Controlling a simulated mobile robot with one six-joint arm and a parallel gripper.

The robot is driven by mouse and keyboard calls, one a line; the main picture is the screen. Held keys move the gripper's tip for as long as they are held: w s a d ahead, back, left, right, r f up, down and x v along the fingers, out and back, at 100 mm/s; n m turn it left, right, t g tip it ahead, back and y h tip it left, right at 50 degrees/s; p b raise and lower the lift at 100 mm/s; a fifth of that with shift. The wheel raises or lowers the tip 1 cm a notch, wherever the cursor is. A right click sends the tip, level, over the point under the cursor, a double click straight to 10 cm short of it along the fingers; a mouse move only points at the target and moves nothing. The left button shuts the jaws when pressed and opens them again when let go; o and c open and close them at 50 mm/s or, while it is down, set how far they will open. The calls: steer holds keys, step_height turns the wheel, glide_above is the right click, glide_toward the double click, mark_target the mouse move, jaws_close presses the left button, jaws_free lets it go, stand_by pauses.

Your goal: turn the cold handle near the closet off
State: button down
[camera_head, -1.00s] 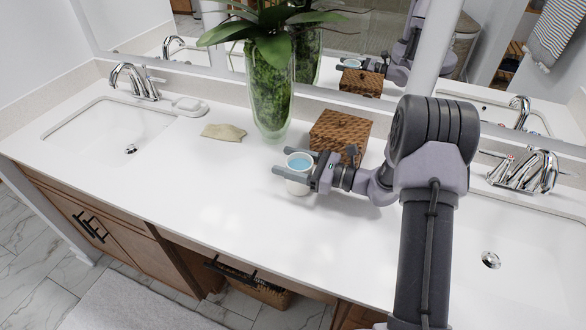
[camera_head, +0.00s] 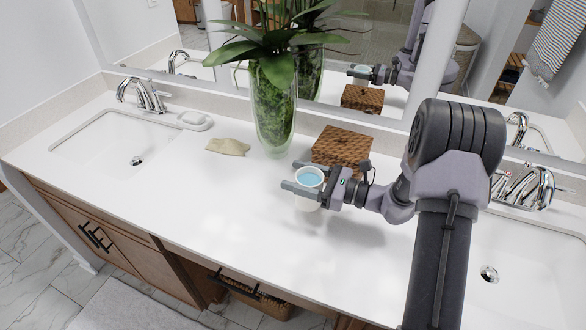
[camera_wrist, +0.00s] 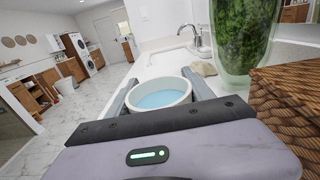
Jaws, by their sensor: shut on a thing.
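My gripper (camera_head: 293,176) is shut on a white cup (camera_head: 311,202) with blue liquid inside. The cup is upright and appears held slightly above the counter, in front of the wooden box. In the wrist view the cup (camera_wrist: 158,104) sits between the two fingers. A chrome faucet (camera_head: 140,92) stands behind the left sink, far from my gripper. Another chrome faucet (camera_head: 530,188) stands behind the right sink, right of my arm. Its several levers overlap in the view. I cannot tell which handle is cold or whether either is on. No closet is identifiable.
A woven-textured wooden box (camera_head: 343,146) and a tall glass vase with a plant (camera_head: 273,110) stand behind the cup. A beige item (camera_head: 228,146) and a soap dish (camera_head: 194,120) lie near the left sink (camera_head: 105,140). The counter's front middle (camera_head: 210,210) is clear.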

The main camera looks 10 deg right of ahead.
steer(key=s+d+r+p, duration=0.1)
steer(key=s+d+p, duration=0.1)
steer(key=s, duration=0.9)
steer(key=shift+p+v, duration=0.35)
steer(key=shift+v, duration=0.5)
